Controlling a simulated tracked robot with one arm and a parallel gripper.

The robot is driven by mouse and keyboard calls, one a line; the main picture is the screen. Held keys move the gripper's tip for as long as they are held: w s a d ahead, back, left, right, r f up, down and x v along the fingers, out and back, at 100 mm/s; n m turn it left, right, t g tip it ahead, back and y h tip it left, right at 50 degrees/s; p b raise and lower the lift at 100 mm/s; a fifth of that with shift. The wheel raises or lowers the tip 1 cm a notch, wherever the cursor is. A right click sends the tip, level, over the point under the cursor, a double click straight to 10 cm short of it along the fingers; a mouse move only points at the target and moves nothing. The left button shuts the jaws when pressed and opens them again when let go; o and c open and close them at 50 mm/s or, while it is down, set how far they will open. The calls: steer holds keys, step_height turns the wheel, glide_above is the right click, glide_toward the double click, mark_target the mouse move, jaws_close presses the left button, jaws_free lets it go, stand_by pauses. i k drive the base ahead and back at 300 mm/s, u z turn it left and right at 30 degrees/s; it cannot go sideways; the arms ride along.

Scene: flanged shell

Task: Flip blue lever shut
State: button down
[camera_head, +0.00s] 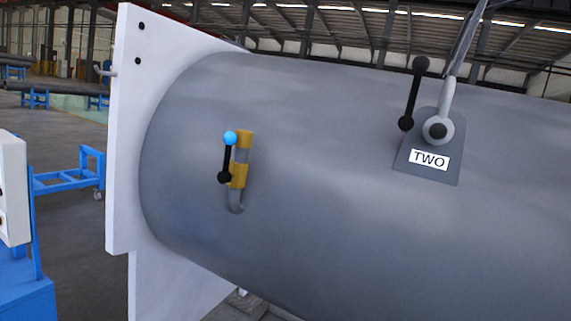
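The blue lever (227,157) is a short black arm with a bright blue ball at its top end and a dark ball at its lower end. It stands nearly upright, tilted slightly right at the top. It sits just left of a small grey pipe with yellow bands (239,175) on the side of the grey shell (300,200). The pipe's lower end is hooked. My gripper is not visible in this view, and nothing is seen touching the lever.
A white flange plate (125,150) closes the shell's left end. At upper right, a bracket labelled TWO (428,160) carries a grey rod rising out of view and a black ball-ended lever (413,93). Blue frames (70,180) and a white box (14,190) stand at left.

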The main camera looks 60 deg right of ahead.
mark_target(230, 138)
steer(key=z, duration=0.45)
steer(key=i, duration=0.85)
steer(key=z, duration=0.6)
steer(key=k, duration=0.9)
steer(key=z, duration=0.2)
steer(key=i, duration=0.95)
steer(key=u, duration=0.05)
